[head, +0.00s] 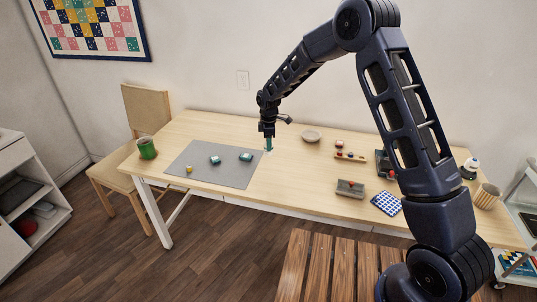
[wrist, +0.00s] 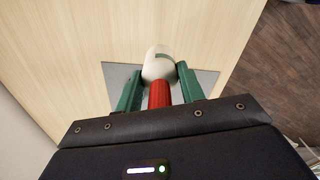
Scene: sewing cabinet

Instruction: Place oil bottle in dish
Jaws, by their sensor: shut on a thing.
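My gripper (head: 268,145) is at the right edge of the grey mat, pointing down. In the wrist view, its green fingers (wrist: 159,90) are shut on a small white bottle (wrist: 158,66) with a red cap (wrist: 159,95) facing the camera; I take it as the oil bottle. Only a little of the bottle shows under the fingers in the head view, and I cannot tell whether it touches the table. A shallow beige dish (head: 311,135) sits on the table to the right of my gripper and looks empty.
The grey mat (head: 208,176) holds two teal-and-white items and a small yellow one. A wooden rack (head: 350,157), grey box (head: 350,189) and blue patterned cloth (head: 386,203) lie at right. Bare table separates gripper and dish.

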